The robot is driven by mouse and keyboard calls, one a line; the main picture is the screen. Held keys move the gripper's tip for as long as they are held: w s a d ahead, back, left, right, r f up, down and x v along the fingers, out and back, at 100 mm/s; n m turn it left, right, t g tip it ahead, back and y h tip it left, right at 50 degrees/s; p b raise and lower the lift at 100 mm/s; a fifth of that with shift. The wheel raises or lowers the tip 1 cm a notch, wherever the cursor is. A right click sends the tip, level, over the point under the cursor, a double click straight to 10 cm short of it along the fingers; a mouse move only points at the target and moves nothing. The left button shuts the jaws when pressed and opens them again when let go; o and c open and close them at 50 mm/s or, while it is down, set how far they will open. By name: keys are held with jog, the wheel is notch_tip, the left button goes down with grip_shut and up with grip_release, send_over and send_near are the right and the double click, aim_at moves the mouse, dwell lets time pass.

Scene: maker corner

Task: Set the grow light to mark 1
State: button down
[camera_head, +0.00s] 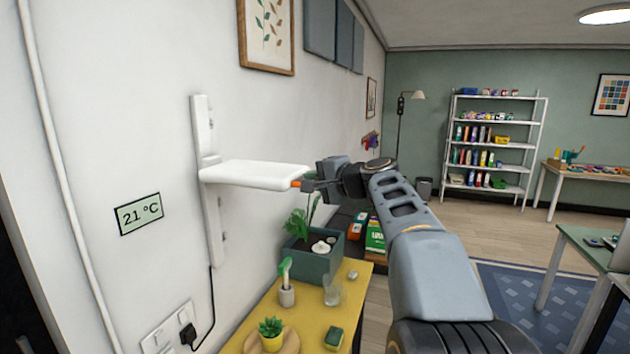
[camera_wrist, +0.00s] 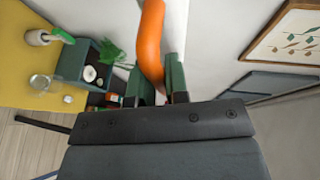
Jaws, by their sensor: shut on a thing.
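The white grow light (camera_head: 255,173) juts out from a white upright rail (camera_head: 199,120) on the wall, above a planter (camera_head: 325,248). Small pegs or notches show along the rail's right side; I cannot read any mark numbers. An orange handle (camera_head: 296,184) sits at the light's outer end. My gripper (camera_head: 306,185) is shut on this handle. In the wrist view the curved orange handle (camera_wrist: 151,40) runs between the two dark fingers of my gripper (camera_wrist: 160,86). The light's body is mostly out of the wrist view.
A power cord (camera_head: 212,310) runs from the rail to a wall socket (camera_head: 170,328). A thermometer display (camera_head: 139,214) hangs left of the rail.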

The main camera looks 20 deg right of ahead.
jog(key=shift+f, duration=0.15)
notch_tip(320, 180, down, 24)
jog(key=b, duration=2.4)
jog(key=shift+f, duration=0.2)
jog(key=c, duration=1.5)
grip_release()
jog(key=shift+f, duration=0.1)
jog(key=shift+c, duration=0.2)
jog(key=o, duration=0.4)
jog(key=shift+r, duration=0.2)
jog(key=v, duration=1.3)
jog(key=shift+s, duration=0.4)
